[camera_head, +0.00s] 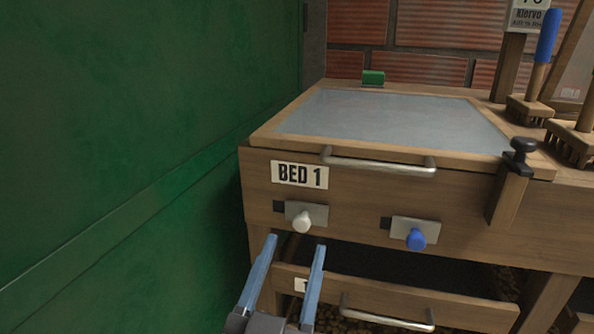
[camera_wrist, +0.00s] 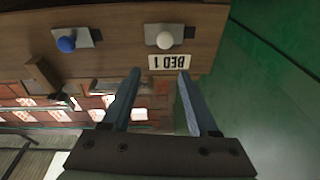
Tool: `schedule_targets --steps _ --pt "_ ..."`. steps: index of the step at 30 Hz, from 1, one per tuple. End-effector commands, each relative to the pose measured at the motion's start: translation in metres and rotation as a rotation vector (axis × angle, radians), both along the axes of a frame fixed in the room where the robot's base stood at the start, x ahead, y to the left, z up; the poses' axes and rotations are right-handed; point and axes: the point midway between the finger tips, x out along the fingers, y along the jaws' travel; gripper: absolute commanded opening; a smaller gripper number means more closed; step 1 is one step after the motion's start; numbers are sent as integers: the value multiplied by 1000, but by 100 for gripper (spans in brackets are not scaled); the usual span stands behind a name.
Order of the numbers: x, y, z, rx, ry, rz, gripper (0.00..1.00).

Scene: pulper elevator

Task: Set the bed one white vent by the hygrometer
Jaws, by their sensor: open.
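The bed one white vent is a pale round knob (camera_head: 302,222) on a small metal plate (camera_head: 316,211), below the BED 1 label on the wooden front. A small dark opening shows just left of the plate. In the wrist view, which is upside down, the white knob (camera_wrist: 165,41) is beyond the fingertips. My gripper (camera_head: 296,243) is open and empty, with its blue-grey fingers just below the knob in the head view; it also shows in the wrist view (camera_wrist: 159,73). I cannot make out a hygrometer reading in either view.
A blue knob (camera_head: 416,239) on a similar plate is to the right. A metal handle (camera_head: 380,163) sticks out above, and a lower drawer handle (camera_head: 386,314) below. A green wall (camera_head: 120,130) stands close on the left. Brushes (camera_head: 537,75) stand at the right.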

Motion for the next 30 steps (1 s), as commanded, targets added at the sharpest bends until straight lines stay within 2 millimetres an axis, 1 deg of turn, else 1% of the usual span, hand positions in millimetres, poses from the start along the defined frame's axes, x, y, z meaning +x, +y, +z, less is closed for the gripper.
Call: schedule_targets --steps 1,5,12,15,18,20,23,26,30 --pt "-4 3 11 -3 40 -8 60" --pt "-16 10 5 -8 112 -28 60" --pt "-46 23 -1 -29 206 -46 60" --pt "-55 26 -4 -36 225 -47 60" --pt "-59 28 -7 -39 233 -48 60" --pt "-58 28 -8 -41 234 -48 60" --pt "-51 26 -9 -41 234 -49 60" --pt "-37 22 -7 -39 231 -50 60" --pt "-10 14 -7 -39 230 -50 60"
